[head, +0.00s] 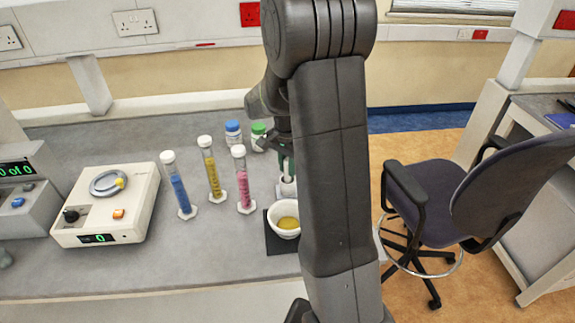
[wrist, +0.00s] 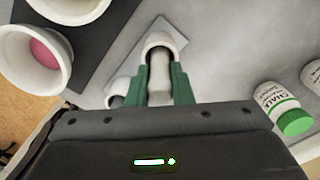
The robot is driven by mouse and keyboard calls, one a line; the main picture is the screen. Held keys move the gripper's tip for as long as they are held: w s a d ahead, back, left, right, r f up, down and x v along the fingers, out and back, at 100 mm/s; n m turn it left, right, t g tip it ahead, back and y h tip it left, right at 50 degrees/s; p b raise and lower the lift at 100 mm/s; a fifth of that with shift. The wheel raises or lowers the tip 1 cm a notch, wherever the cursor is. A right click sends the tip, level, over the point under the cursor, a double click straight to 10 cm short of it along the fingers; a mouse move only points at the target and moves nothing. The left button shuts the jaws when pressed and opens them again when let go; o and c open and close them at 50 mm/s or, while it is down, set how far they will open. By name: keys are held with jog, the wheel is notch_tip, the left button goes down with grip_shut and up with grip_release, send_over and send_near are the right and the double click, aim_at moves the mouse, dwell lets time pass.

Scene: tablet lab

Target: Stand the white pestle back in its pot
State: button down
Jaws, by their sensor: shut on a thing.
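My gripper (wrist: 163,88) is shut on the white pestle (wrist: 160,72), with a green finger on each side of it. The pestle's far end lines up with the mouth of a white pot (wrist: 159,36) on a pale square base. I cannot tell how deep the end sits in the pot. In the head view my gripper (head: 286,150) is partly hidden by my arm, with the white pot (head: 287,187) just below it, behind the mortar.
A white mortar (head: 285,230) with yellow contents stands on a dark mat (head: 274,245). A bowl with pink contents (wrist: 64,60) is nearby. Another white vessel (wrist: 117,88) is partly behind a finger. Capped tubes (head: 242,180) stand left; a green-lidded jar (head: 258,130) stands behind.

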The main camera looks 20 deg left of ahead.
jog(key=c, duration=1.2)
grip_release()
notch_tip(320, 180, up, 14)
jog(key=b, duration=0.1)
jog(key=shift+f, duration=0.1)
notch_tip(320, 180, down, 14)
jog(key=shift+r+p, duration=0.25)
jog(key=shift+p, duration=0.25)
jog(key=shift+r, duration=0.1)
